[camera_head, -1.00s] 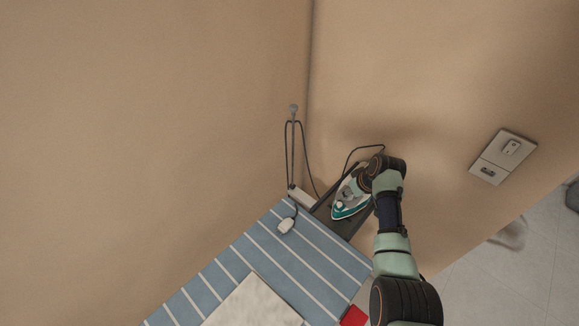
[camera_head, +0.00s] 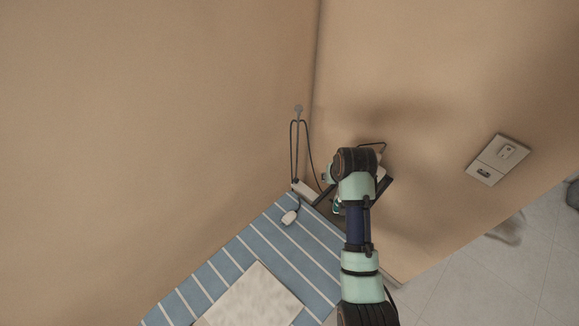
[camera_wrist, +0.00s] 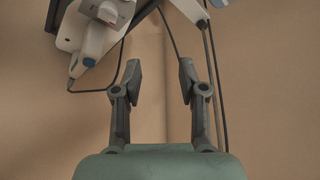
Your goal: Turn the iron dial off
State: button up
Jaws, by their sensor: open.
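The iron (camera_head: 337,208) is at the end of the striped ironing board, mostly hidden under my arm in the head view. Only a small teal and white part shows. In the wrist view, a white and grey body that looks like the iron (camera_wrist: 95,30) is at the upper left, with a blue knob-like part and a dark cord. I cannot tell for sure which part is the dial. My gripper (camera_wrist: 162,75) is open and empty. Its fingertips are below and right of that body in the picture, apart from it. The head view hides the fingers behind my arm.
The striped ironing board (camera_head: 246,248) has a pale cloth (camera_head: 250,298) on it. A thin pole (camera_head: 297,140) with a looped cord stands at the wall corner. A white plug-like piece (camera_head: 289,217) lies on the board. A wall socket plate (camera_head: 497,160) is to the right.

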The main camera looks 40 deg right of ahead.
jog(key=w+a+r+n+t+p, duration=0.1)
jog(key=w+a+r+p, duration=0.1)
jog(key=a+r, duration=0.2)
jog(key=w+a+r+n+t+p, duration=0.1)
jog(key=w+a+r+p, duration=0.2)
jog(key=a, duration=0.6)
notch_tip(320, 180, up, 2)
jog(key=shift+w+n+t, duration=0.2)
jog(key=shift+n+t, duration=0.1)
